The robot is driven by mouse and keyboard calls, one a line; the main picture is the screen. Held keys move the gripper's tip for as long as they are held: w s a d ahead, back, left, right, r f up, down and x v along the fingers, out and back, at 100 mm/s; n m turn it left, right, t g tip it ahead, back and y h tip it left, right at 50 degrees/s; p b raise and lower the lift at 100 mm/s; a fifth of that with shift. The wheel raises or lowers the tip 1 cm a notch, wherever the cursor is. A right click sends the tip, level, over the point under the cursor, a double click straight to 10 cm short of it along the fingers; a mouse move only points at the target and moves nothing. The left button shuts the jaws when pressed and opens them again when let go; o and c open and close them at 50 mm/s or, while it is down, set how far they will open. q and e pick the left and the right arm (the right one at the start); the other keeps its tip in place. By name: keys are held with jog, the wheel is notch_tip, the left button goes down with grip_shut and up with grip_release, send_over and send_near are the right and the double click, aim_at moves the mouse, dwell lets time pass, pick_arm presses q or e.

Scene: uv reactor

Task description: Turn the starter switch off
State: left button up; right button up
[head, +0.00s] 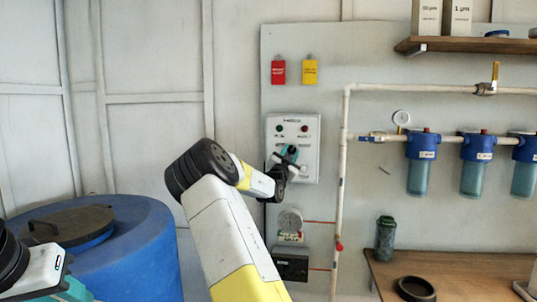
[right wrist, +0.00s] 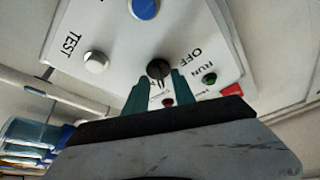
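The starter switch is a dark knob (right wrist: 158,69) on a white control box, with the words OFF and RUN printed beside it in the right wrist view. My right gripper (right wrist: 160,80) has its teal fingertips apart, one on each side of the knob. I cannot tell whether they press on it. In the head view my right gripper (head: 287,154) is at the front of the control box (head: 308,128) and hides the knob. Which way the knob points is unclear. Part of my left gripper (head: 72,290) shows at the lower left edge, away from the box.
The box also bears a white button (right wrist: 96,62), a blue button (right wrist: 145,8), a green lamp (right wrist: 209,78) and a red lamp (right wrist: 168,102). Pipes with blue filters (head: 420,160) run to the right. A blue barrel (head: 140,245) stands at the left. A wooden table (head: 455,270) is lower right.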

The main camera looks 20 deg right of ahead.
grip_shut()
jog(key=shift+n, duration=0.4)
jog(key=n+t+y, duration=0.1)
jog(key=n, duration=0.2)
jog(key=n+t+y, duration=0.1)
jog(key=n+t, duration=0.1)
jog(key=n, duration=0.1)
jog(key=shift+s+d+n, duration=0.15)
jog(key=shift+n, duration=0.25)
jog(key=n+y, duration=0.2)
jog(key=n, duration=0.2)
jog(key=n+t+y, duration=0.1)
jog(key=n+y, duration=0.2)
jog(key=n, duration=0.2)
jog(key=shift+n+t, duration=0.3)
jog(key=shift+n+y, duration=0.3)
jog(key=shift+y, duration=0.1)
grip_release()
